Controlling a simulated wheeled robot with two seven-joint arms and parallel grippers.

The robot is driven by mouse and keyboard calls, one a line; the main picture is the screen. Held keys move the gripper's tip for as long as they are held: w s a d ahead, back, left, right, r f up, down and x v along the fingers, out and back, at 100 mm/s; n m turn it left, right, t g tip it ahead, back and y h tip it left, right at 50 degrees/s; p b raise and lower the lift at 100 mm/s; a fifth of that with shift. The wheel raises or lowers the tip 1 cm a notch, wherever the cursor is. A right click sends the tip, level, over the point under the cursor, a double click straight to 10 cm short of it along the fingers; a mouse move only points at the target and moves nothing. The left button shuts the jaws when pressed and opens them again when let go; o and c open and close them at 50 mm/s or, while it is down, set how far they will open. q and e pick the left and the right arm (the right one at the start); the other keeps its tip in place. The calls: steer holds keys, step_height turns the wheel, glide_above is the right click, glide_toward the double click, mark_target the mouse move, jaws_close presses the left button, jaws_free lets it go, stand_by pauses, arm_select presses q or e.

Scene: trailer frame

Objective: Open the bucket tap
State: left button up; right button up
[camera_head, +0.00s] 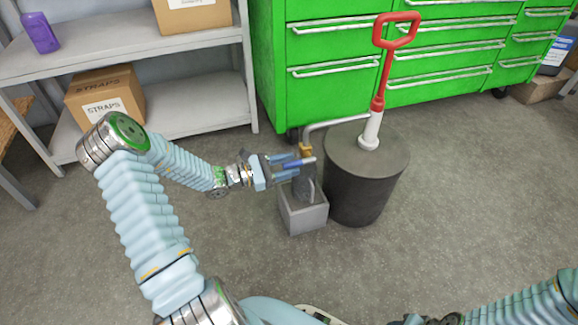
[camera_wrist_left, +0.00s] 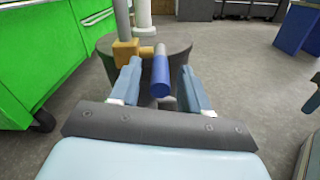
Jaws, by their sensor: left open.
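The tap (camera_head: 305,149) is a small brass body on the end of a grey pipe, above a grey block-shaped container (camera_head: 304,214). In the left wrist view the brass tap body (camera_wrist_left: 127,52) has a silver stem with a blue handle (camera_wrist_left: 161,76). My left gripper (camera_head: 288,166) is beside the tap, with its jaws open. In the left wrist view its two blue fingers (camera_wrist_left: 159,92) stand on either side of the blue handle, with gaps showing. Whether either finger touches it cannot be told. My right gripper is not visible; only part of that arm shows at lower right.
The pipe comes from a dark drum (camera_head: 366,185) with a red-handled pump (camera_head: 382,80) on top. Green drawer cabinets (camera_head: 335,50) stand behind. A grey shelf (camera_head: 190,115) with a STRAPS box (camera_head: 105,98) is at left. The floor in front is clear.

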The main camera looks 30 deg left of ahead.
arm_select(q)
steer(key=shift+w+d, duration=0.3)
jaws_close()
stand_by(0.3)
